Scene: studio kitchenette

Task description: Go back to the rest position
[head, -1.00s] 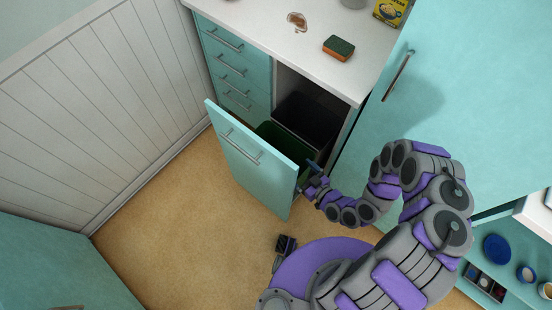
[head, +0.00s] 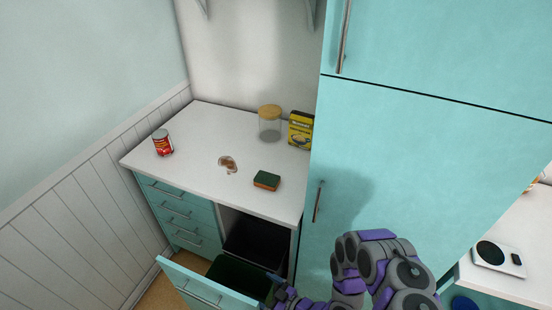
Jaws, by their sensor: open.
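My gripper (head: 282,291) is low in the head view, beside the right end of the pulled-out bin drawer (head: 195,286). It is open, and I see nothing held in it. I cannot tell whether it touches the drawer. My arm curves down to it from the lower right, in front of the tall teal cabinet. The drawer holds a green bin (head: 236,279), with a black bin (head: 254,246) behind it.
The tall teal cabinet (head: 420,170) stands close on the right. A white scale (head: 498,258) lies farther right.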

